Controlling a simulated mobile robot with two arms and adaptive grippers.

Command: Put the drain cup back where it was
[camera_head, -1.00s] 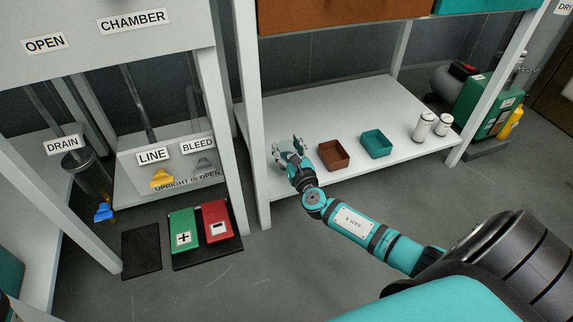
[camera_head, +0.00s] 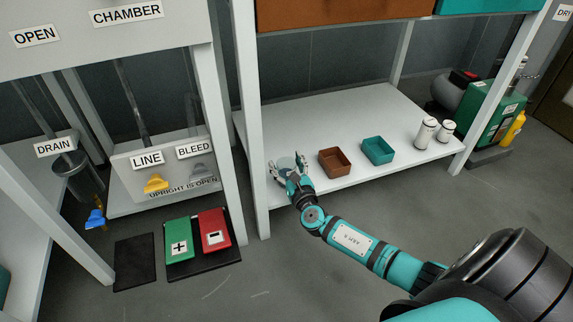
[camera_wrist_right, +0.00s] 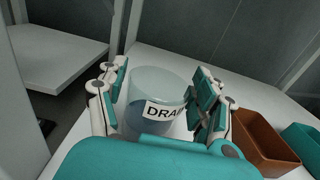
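The drain cup (camera_wrist_right: 158,90) is a clear cup with a DRAIN label and a bluish lower part. It stands upright on the white lower shelf (camera_wrist_right: 215,80). My right gripper (camera_wrist_right: 160,98) has its fingers spread on both sides of the cup, with the right fingers very close to its wall. In the head view the cup (camera_head: 287,162) shows small between the fingers of my right gripper (camera_head: 288,170), near the shelf's front left corner. The cup's underside is hidden. My left gripper is not in view.
A brown tray (camera_head: 334,173) and a teal tray (camera_head: 378,160) sit right of the gripper, with white bottles (camera_head: 426,132) beyond. A shelf post (camera_head: 252,150) stands close on the left. The DRAIN funnel (camera_head: 78,178) and green and red pedals (camera_head: 180,247) are further left.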

